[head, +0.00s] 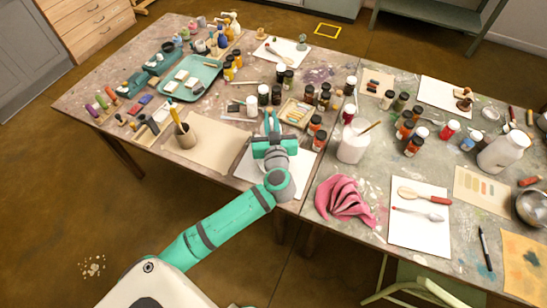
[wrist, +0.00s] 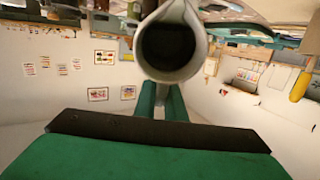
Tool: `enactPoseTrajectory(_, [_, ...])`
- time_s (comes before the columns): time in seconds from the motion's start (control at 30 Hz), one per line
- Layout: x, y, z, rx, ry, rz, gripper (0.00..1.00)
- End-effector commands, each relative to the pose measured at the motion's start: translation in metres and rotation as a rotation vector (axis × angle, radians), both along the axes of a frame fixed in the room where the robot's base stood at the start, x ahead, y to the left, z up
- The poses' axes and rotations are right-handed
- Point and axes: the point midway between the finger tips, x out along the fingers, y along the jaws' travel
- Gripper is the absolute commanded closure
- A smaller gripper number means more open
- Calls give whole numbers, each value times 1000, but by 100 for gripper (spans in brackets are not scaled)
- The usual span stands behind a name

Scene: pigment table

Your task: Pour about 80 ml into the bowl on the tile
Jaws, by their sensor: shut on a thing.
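My gripper (head: 271,125) is over the white sheet or tile (head: 250,178) near the front edge of the table, at the middle of the head view. It is shut on a pale vessel (wrist: 143,46), whose round, dark mouth faces the wrist camera at the top middle of the wrist view. In the head view my wrist hides most of this vessel. Its contents do not show, and I see no stream. A metal bowl (head: 531,208) stands at the right edge of the head view. I cannot make out a bowl under my gripper; my arm covers that spot.
Paint bottles (head: 263,95) stand close behind my gripper. A brush cup (head: 186,136) is to the left, a white bucket (head: 353,144) and a pink cloth (head: 344,198) to the right. A white jug (head: 499,153) stands farther right. The brown sheet (head: 212,150) is mostly clear.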

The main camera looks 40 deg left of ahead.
Motion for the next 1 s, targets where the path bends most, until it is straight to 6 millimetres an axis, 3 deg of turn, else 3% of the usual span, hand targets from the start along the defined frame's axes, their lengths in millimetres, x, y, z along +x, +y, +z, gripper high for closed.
enactPoseTrajectory(0.47, [26,24,-12,-145,157,0,100])
enactPoseTrajectory(1.0, [32,30,-27,-255,262,1,100])
